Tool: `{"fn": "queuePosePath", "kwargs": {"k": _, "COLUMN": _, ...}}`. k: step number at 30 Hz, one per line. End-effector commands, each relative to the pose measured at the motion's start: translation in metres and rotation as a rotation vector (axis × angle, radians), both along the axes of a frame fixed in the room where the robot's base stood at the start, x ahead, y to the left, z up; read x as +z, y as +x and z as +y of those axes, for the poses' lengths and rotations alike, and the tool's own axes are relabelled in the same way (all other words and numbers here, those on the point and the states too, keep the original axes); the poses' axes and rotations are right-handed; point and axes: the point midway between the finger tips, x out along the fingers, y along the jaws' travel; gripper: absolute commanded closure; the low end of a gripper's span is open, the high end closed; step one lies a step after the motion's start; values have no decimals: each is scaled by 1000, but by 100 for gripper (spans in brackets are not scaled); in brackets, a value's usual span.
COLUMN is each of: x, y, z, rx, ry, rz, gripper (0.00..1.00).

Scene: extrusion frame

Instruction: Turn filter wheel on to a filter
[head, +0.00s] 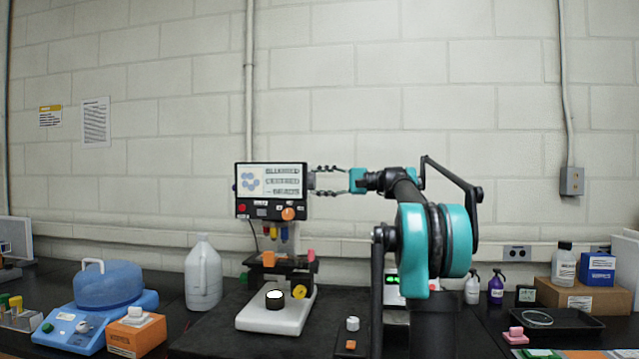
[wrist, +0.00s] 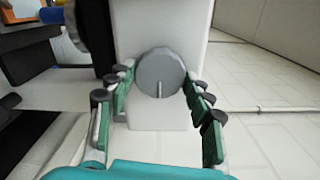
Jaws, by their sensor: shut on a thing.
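The microscope (head: 284,312) stands on the bench with a screen head (head: 270,179) on top. The filter wheel (wrist: 160,72) is a round grey knob with a ridged rim and a pale line pointing down, on the white side of the head in the wrist view. In the head view it is hidden behind the fingers at the head's right side. My gripper (head: 318,181) reaches in from the right. In the wrist view my gripper (wrist: 161,84) has its green-padded fingers either side of the wheel, shut on its rim.
Below the head are coloured objectives and a dark stage (head: 285,265). A white jug (head: 203,275) and a blue centrifuge-like device (head: 108,290) stand to the left. Bottles and a cardboard box (head: 580,294) stand at the right. The space above the head is free.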

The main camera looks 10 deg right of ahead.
Motion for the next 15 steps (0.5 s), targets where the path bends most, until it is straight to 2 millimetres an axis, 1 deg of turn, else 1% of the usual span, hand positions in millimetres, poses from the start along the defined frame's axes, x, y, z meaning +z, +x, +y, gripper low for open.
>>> {"fn": "queuePosePath", "kwargs": {"k": 5, "x": -1, "y": 0, "z": -1, "rx": -2, "ry": -2, "rz": -1, "gripper": 78}}
{"fn": "queuePosePath", "kwargs": {"k": 6, "x": -1, "y": 0, "z": -1, "rx": -2, "ry": -2, "rz": -1, "gripper": 44}}
{"fn": "queuePosePath", "kwargs": {"k": 9, "x": 0, "y": 0, "z": -1, "rx": -1, "ry": -1, "rz": -1, "gripper": 31}}
{"fn": "queuePosePath", "kwargs": {"k": 10, "x": 0, "y": 0, "z": -1, "rx": -1, "ry": -1, "rz": -1, "gripper": 29}}
{"fn": "queuePosePath", "kwargs": {"k": 15, "x": 0, "y": 0, "z": 0, "rx": -1, "ry": 0, "rz": -1, "gripper": 29}}
